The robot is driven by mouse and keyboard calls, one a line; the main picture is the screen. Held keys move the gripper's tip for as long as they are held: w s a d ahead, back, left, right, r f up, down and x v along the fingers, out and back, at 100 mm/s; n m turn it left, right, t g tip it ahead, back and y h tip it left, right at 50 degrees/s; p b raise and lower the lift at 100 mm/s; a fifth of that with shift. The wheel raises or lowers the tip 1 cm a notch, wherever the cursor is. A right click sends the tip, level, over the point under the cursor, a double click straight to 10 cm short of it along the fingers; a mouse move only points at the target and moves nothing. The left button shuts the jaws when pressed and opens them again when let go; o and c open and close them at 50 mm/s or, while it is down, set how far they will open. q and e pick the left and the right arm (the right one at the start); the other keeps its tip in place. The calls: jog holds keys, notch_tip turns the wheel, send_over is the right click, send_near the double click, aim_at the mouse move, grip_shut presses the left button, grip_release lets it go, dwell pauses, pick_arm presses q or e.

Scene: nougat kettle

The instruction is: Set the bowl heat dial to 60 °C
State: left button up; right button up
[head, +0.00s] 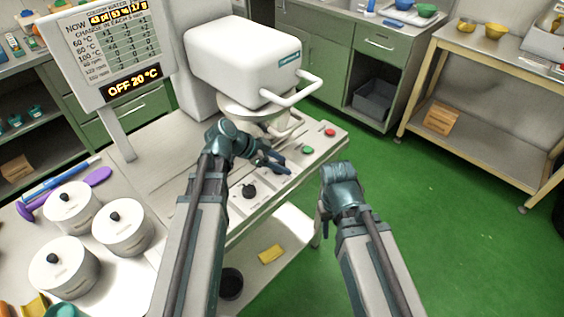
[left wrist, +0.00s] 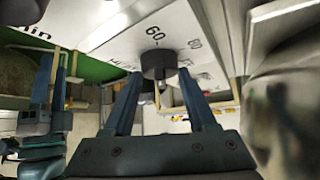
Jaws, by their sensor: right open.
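The bowl heat dial (left wrist: 159,64) is a dark round knob on the white control panel, with the printed marks 60 and 80 beside it in the left wrist view. My left gripper (head: 275,163) is over the panel; its fingers (left wrist: 161,78) are open, one to each side of the dial. I cannot tell whether either finger touches it. In the head view the gripper mostly hides this dial. The display board (head: 133,83) reads OFF 20 °C. My right gripper (head: 323,212) is open and empty, to the right of the panel; its fingers are largely hidden.
Another black knob (head: 249,190) sits nearer on the panel. Green (head: 308,150) and red (head: 330,132) buttons are at its right end. The white mixer (head: 243,58) stands behind. White lidded pots (head: 123,228) stand at the left. Green floor is clear at right.

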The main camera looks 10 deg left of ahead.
pick_arm(q)
jog(key=shift+r, duration=0.1)
jog(key=shift+a+r+p, duration=0.2)
jog(key=shift+r+p, duration=0.05)
jog(key=shift+p, duration=0.1)
jog(key=p+v, duration=0.9)
jog(key=v, duration=0.4)
jog(key=shift+s, duration=0.2)
jog(key=s+d+f+n+g+y, duration=0.2)
jog(key=s+d+f+n+y, duration=0.1)
jog(key=d, duration=0.4)
jog(key=s+d+f+n+g+y, duration=0.2)
jog(key=s+d+f+n+y, duration=0.1)
jog(key=s+d+n+y, duration=0.2)
jog(key=s+d+y, duration=0.1)
jog(key=s+d, duration=0.1)
jog(key=s, duration=0.1)
jog(key=shift+s+f+n, duration=0.2)
jog(key=shift+s+n, duration=0.05)
jog(key=shift+n, duration=0.15)
